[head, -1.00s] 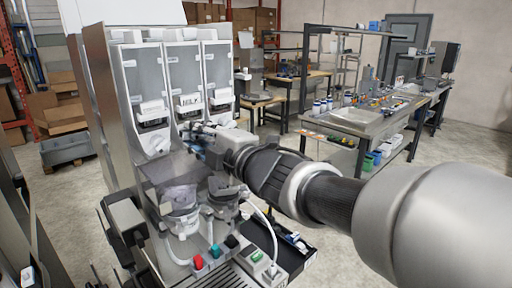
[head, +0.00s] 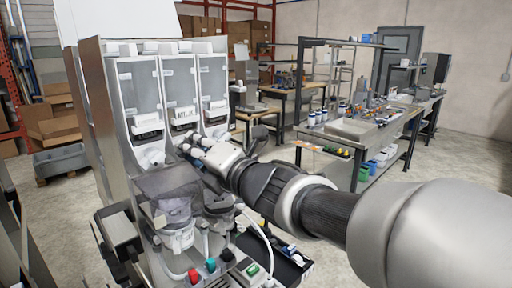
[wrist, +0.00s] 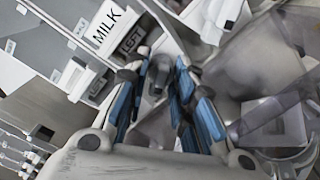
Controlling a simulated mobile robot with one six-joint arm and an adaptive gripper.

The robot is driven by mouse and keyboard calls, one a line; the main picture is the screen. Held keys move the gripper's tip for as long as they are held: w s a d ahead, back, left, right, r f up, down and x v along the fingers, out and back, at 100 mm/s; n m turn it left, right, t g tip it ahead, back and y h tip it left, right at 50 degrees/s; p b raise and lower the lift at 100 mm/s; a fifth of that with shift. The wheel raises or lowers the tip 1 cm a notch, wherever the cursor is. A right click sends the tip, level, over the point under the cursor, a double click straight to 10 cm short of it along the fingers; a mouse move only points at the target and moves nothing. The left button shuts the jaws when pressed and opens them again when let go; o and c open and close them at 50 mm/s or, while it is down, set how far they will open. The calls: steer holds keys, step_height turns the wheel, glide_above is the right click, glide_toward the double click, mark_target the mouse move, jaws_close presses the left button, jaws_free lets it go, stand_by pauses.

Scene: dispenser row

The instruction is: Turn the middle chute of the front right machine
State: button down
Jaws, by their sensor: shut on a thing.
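The dispensing machine (head: 108,75) stands at the left of the head view with three canisters in a row. The middle canister (head: 182,80) has a MILK label, which also shows in the wrist view (wrist: 108,30). My gripper (head: 186,143) reaches in from the right, just below the middle canister. In the wrist view, my blue-padded fingers (wrist: 160,72) are closed around a grey piece, the middle chute (wrist: 159,70). My fingers and hand hide most of this chute in the head view. The left canister's white chute (head: 150,156) is beside it, apart from my gripper.
Clear mixing bowls (head: 175,215) sit below the chutes, close under my arm. Red and teal knobs (head: 211,264) are at the machine's front. A workbench (head: 350,130) with small items stands at the right, with open floor before it.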

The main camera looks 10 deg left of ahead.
stand_by(0.5)
steer(key=c, duration=1.7)
jaws_free()
steer(key=shift+f, duration=0.1)
